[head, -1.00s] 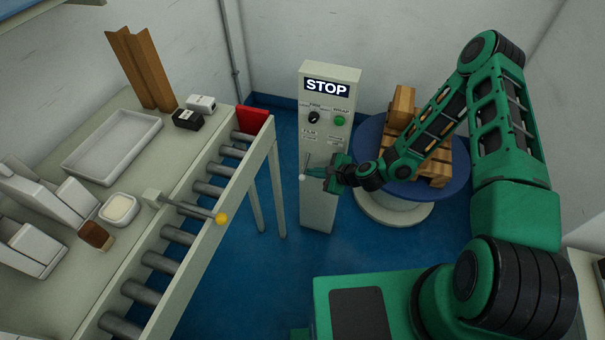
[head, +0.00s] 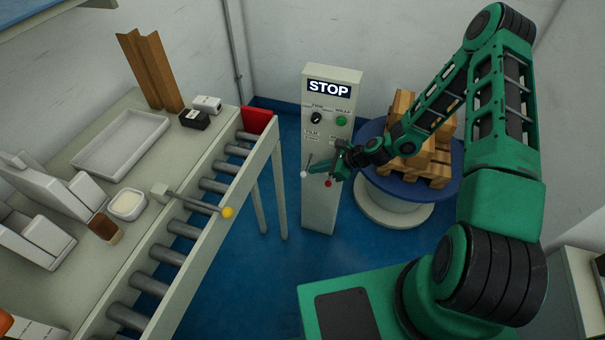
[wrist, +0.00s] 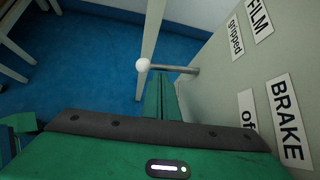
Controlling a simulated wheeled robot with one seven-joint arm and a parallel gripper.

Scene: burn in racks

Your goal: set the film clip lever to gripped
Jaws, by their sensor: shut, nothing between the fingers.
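The film clip lever is a thin rod with a white ball (head: 303,174) on the STOP panel's front, below the FILM label. In the wrist view the lever's rod (wrist: 183,69) sticks out from the panel face near the "gripped" and FILM labels, with its white ball at the free end. My gripper (head: 312,171) is shut and empty beside the lever. In the wrist view its closed fingertips (wrist: 160,76) lie right by the rod, between ball and panel; I cannot tell whether they touch it.
The STOP panel (head: 319,205) has a black knob (head: 316,118), a green button (head: 341,121) and a red ball (head: 328,184) near my gripper. A BRAKE label (wrist: 287,120) is beside it. A roller conveyor (head: 228,175) stands left, a pallet turntable (head: 398,212) right.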

